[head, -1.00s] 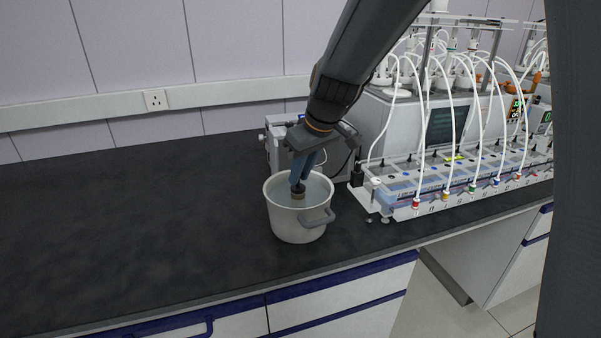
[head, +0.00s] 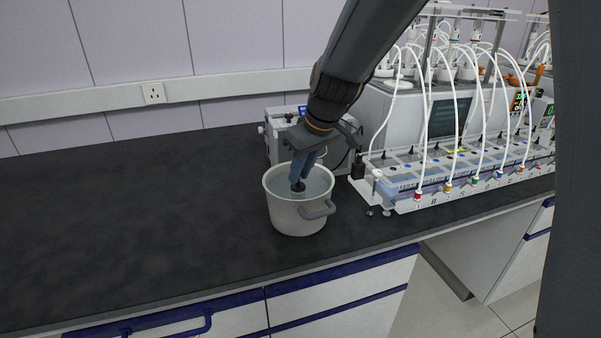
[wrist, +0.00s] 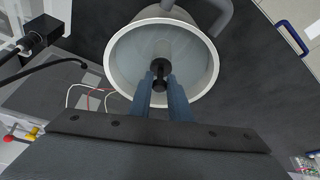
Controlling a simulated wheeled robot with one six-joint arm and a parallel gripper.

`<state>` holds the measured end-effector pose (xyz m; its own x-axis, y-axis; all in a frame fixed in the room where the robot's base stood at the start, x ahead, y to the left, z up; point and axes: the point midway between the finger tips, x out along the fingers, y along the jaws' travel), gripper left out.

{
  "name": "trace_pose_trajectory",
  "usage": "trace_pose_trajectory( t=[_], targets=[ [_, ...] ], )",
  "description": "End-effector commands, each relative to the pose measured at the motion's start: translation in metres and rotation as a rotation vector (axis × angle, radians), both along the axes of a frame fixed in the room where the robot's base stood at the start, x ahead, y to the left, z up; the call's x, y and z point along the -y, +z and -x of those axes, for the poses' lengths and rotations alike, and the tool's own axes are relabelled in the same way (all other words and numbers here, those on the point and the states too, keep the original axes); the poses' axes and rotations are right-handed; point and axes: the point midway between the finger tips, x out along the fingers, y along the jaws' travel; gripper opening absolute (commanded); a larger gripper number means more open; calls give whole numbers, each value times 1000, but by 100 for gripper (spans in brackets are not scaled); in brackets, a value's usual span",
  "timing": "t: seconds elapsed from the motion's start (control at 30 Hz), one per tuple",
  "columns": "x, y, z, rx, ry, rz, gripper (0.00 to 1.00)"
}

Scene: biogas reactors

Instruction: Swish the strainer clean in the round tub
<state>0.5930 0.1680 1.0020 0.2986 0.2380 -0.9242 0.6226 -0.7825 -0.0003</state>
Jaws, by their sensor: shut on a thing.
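The round tub (head: 297,215) is a pale, pot-like vessel with grey handles, standing on the dark bench and holding water. It also shows in the wrist view (wrist: 122,52). My gripper (head: 299,182) points down into the tub's mouth, its blue fingers shut on the dark handle of the strainer (wrist: 161,48). In the wrist view the fingertips (wrist: 160,84) close around the dark knob of this handle, over the tub's middle. The lower part of the strainer is down in the tub and is mostly hidden, so its mesh cannot be made out.
A grey box device (head: 283,137) stands close behind the tub. To the right is the reactor rack (head: 450,178) with white hoses and coloured fittings. The bench (head: 130,220) is clear to the left. Its front edge runs close before the tub.

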Motion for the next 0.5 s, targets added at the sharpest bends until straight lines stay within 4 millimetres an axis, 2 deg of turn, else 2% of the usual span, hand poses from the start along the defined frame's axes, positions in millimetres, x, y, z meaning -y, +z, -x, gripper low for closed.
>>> trace_pose_trajectory(
  t=[0.03,0.2,0.5],
  targets=[
    [0,8,0,1,0,0,0],
    [0,21,0,1,0,0,0],
    [0,22,0,0,0,0,0]
  ],
)
